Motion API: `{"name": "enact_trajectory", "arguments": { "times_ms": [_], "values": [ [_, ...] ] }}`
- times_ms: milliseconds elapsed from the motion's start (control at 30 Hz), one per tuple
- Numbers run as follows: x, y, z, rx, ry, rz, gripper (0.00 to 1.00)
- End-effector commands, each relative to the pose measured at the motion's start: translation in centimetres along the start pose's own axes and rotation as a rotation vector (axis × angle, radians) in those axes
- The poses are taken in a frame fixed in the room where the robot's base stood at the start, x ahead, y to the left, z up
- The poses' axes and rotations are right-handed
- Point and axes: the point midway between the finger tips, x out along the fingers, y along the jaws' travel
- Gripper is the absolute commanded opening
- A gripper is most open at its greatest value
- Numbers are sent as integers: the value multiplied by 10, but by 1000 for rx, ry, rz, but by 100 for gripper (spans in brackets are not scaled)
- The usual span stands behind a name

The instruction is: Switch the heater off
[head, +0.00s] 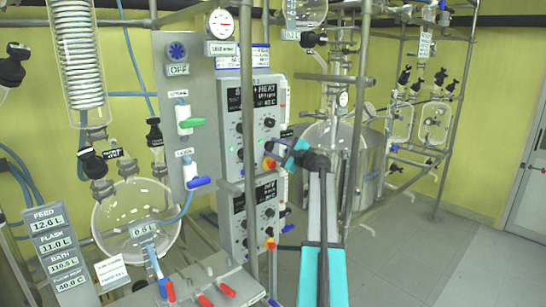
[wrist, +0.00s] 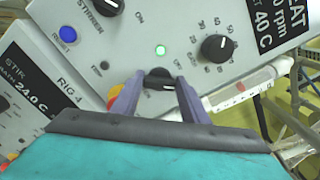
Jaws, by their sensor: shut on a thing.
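The upper control box (head: 262,112) in the head view has a dark display reading HEAT and 40 C. The wrist view shows its grey panel (wrist: 198,60) close up and tilted. A small black knob (wrist: 158,76) sits under a lit green lamp (wrist: 161,50). My gripper (wrist: 157,86) has its two purple fingers on either side of this knob and is shut on it. The fingers hide part of the knob and its label. In the head view my gripper (head: 279,152) is at the box's lower right, and its fingertips are hard to make out.
A larger black dial (wrist: 216,47) and a blue button (wrist: 68,34) are nearby on the panel. A lower control box (head: 254,216) reads OFF. A metal pole (head: 249,170) stands in front of the boxes. Open floor (head: 410,250) lies to the right.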

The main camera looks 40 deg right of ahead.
Motion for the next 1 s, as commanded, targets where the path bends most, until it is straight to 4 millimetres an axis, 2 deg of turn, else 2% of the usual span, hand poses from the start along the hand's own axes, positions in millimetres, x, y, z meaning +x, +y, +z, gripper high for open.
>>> {"name": "enact_trajectory", "arguments": {
  "times_ms": [1000],
  "values": [
    [2,0,-2,-630,4,-9,18]
  ]
}}
